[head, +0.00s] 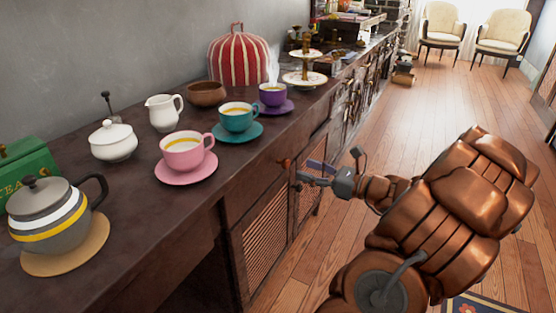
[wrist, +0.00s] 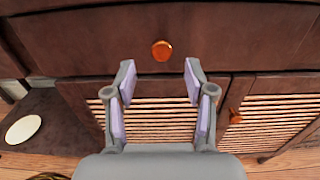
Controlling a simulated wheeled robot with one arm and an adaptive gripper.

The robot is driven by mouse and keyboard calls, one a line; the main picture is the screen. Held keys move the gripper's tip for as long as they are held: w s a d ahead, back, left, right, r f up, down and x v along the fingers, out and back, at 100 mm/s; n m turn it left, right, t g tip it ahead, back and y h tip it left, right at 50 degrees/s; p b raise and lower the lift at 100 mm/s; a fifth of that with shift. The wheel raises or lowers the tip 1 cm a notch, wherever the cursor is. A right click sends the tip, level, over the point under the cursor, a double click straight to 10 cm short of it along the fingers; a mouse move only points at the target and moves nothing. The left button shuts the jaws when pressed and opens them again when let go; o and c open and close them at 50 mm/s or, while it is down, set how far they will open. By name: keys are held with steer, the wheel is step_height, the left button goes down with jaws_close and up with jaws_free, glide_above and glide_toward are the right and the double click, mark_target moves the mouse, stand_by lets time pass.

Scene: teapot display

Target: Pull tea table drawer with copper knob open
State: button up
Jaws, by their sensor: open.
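The tea table drawer (wrist: 95,42) is a dark wood front across the top of the wrist view, and it looks shut. Its round copper knob (wrist: 162,51) sits just beyond and between my fingertips, apart from them. In the head view the knob (head: 284,163) is a small orange spot on the table's front. My gripper (wrist: 159,80) is open and empty, with lilac pads on both fingers, facing the drawer front. In the head view my gripper (head: 306,174) is at the table's front edge beside the knob.
Slatted doors (wrist: 160,118) lie below the drawer, one with another copper knob (wrist: 236,117). On the tabletop stand a striped teapot (head: 50,225), a pink cup (head: 183,154), a teal cup (head: 238,120) and a purple cup (head: 272,97). The wooden floor (head: 440,110) to the right is largely clear.

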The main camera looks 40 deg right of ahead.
mark_target(288, 163)
steer(key=shift+b+x, duration=1.25)
steer(key=shift+x, duration=2.3)
steer(key=shift+d, duration=0.15)
steer(key=shift+c, duration=0.3)
jaws_close()
